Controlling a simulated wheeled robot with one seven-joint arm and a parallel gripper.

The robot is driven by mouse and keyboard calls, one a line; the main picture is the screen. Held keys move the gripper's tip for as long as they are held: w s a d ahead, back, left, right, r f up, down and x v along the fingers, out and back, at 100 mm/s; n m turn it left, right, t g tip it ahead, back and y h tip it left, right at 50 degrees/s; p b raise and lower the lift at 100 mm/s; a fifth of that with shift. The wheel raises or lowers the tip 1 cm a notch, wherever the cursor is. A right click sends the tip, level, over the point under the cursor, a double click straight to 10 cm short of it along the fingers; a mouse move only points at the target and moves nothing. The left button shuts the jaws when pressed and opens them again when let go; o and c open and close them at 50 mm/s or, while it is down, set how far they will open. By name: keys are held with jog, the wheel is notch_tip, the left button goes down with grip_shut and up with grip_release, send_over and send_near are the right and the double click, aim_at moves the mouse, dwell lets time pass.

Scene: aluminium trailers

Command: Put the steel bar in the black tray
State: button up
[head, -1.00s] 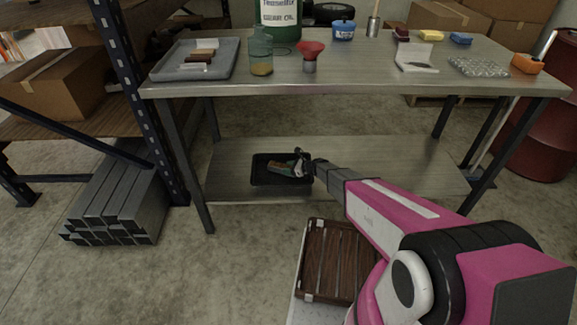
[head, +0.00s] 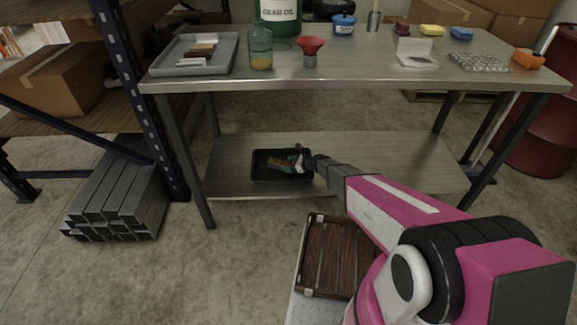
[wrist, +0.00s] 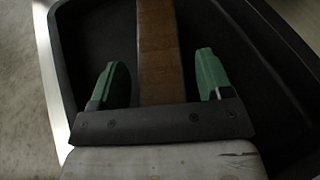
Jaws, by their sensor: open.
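The black tray (head: 262,178) sits on the lower shelf of the metal table, towards its left. A brown bar (wrist: 160,45) lies in it and is the only bar seen there; its surface looks brown, so I cannot tell by colour that it is steel. My gripper (wrist: 163,82) is down at the tray, with its green fingers apart on either side of the bar. Gaps show between the bar and both fingers. In the head view my gripper (head: 296,164) covers part of the tray's right side. The bar's near end is hidden behind the gripper's body.
The tabletop (head: 350,74) above the shelf overhangs the tray. A grey tray (head: 226,67) with several bars stands on it, beside a bottle (head: 261,48) and a red funnel (head: 310,46). The lower shelf (head: 400,155) is clear to the right. Steel tubes (head: 118,200) lie stacked at left.

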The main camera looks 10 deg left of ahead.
jog(key=v, duration=1.1)
jog(key=shift+d+r, duration=0.2)
jog(key=shift+d, duration=0.05)
jog(key=s+d+r+n+g+h, duration=0.1)
jog(key=s+d+r+n+h, duration=0.5)
jog(key=s+d+r+n, duration=0.4)
jog(key=s+d+r+n+g+h, duration=0.1)
jog(key=s+d+r+n+h, duration=0.6)
jog(key=s+d+r, duration=0.5)
jog(key=d+r+n, duration=0.2)
jog(key=d, duration=0.5)
jog(key=shift+s+d+n, duration=0.2)
jog(key=shift+d+n, duration=0.2)
